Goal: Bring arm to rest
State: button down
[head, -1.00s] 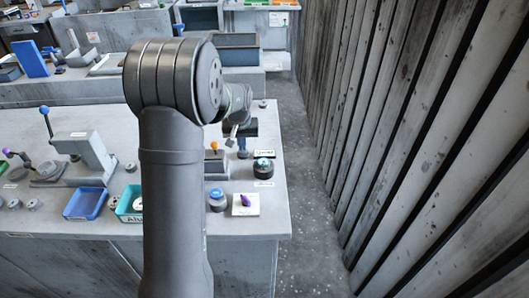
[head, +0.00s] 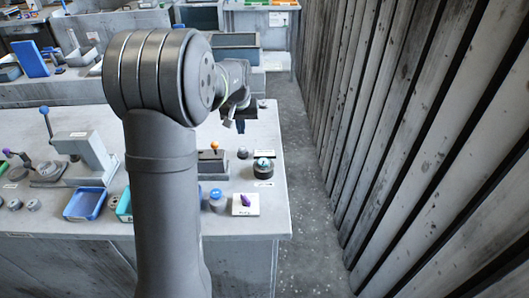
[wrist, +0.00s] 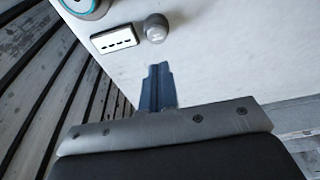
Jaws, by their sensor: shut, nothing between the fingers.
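My gripper (head: 240,125) is above the far right part of the grey workbench (head: 262,222), beyond my large dark arm link. In the wrist view its two blue-grey fingers (wrist: 158,70) lie together, shut, with nothing between them. The fingers point toward a pale bench surface (wrist: 220,50) and touch no object that I can see. In the head view the gripper is small and partly dark against the bench.
A round teal-topped device (head: 263,168), a blue-capped jar (head: 217,201) and a purple piece (head: 245,200) stand on the bench. A plank wall (head: 420,140) rises right of the aisle.

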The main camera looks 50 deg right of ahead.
aim_at(243, 147)
dwell(0.3)
jog(key=shift+f, duration=3.05)
jog(key=c, duration=0.6)
grip_release()
jog(key=shift+r, duration=0.1)
jog(key=o, duration=0.3)
jog(key=shift+s+d+r+m, duration=0.1)
jog(key=shift+s+r+m, duration=0.1)
jog(key=shift+r+m, duration=0.2)
jog(key=o, duration=0.3)
jog(key=s+r+m, duration=0.4)
jog(key=r+m, duration=0.3)
jog(key=shift+s+d+r+m+g+y, duration=0.2)
jog(key=shift+m+g+y, duration=0.1)
jog(key=shift+g+y, duration=0.1)
jog(key=s+a+r+m, duration=0.1)
jog(key=s+r+m, duration=0.5)
jog(key=r+m, duration=0.3)
jog(key=shift+m+g+y, duration=0.3)
jog(key=shift+g+y, duration=0.1)
notch_tip(243, 147, down, 10)
jog(key=shift+w+a+f, duration=0.1)
jog(key=shift+a, duration=0.05)
